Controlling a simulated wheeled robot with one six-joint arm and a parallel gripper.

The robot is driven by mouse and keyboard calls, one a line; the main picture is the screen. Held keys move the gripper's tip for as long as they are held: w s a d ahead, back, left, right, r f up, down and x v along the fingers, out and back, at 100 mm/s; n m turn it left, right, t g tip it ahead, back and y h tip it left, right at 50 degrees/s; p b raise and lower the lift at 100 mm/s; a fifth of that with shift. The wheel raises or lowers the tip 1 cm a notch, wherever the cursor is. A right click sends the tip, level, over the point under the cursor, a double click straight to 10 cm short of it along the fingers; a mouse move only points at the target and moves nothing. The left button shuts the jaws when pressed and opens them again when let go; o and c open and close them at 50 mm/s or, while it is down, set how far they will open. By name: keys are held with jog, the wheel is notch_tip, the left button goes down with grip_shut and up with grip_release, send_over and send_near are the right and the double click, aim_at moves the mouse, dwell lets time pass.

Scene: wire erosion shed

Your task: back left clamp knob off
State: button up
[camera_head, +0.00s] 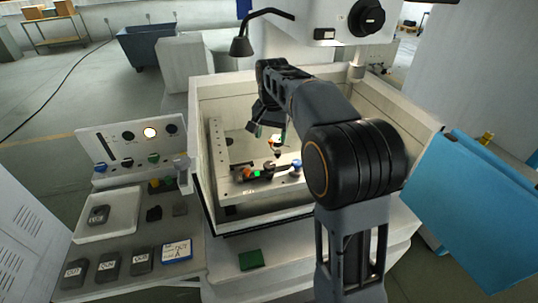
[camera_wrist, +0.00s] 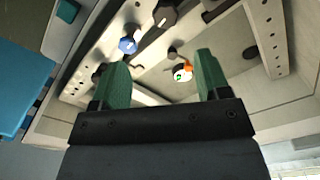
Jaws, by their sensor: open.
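My gripper (camera_head: 262,130) hangs over the machine's tank, jaws apart. In the wrist view its two green fingers (camera_wrist: 160,60) are spread with nothing between them. Several clamp knobs show in the tank: a blue knob (camera_head: 297,165), a dark knob (camera_head: 268,167) and an orange knob (camera_head: 248,173) along the front bar. The blue knob (camera_wrist: 127,45) and a dark knob (camera_wrist: 165,14) also show in the wrist view, beyond the fingertips. A small white, orange and green piece (camera_wrist: 182,73) lies beyond the right finger. I cannot tell which knob is the back left one; my arm hides part of the tank.
The tank's pale walls (camera_head: 204,188) surround the work area. A control panel (camera_head: 122,147) and a bench with a white tray (camera_head: 107,231) stand at the left. A lamp (camera_head: 242,46) hangs behind the tank, and a blue sheet (camera_head: 475,207) is at the right.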

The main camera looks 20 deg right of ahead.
aim_at(269, 164)
jog(key=f, duration=0.4)
jog(key=w+f+p, duration=0.1)
jog(key=f, duration=0.4)
jog(key=f+p, duration=0.1)
jog(key=f, duration=0.3)
jog(key=shift+w+f, duration=0.2)
jog(key=shift+w, duration=0.05)
jog(key=c, duration=0.9)
jog(key=shift+c, duration=0.2)
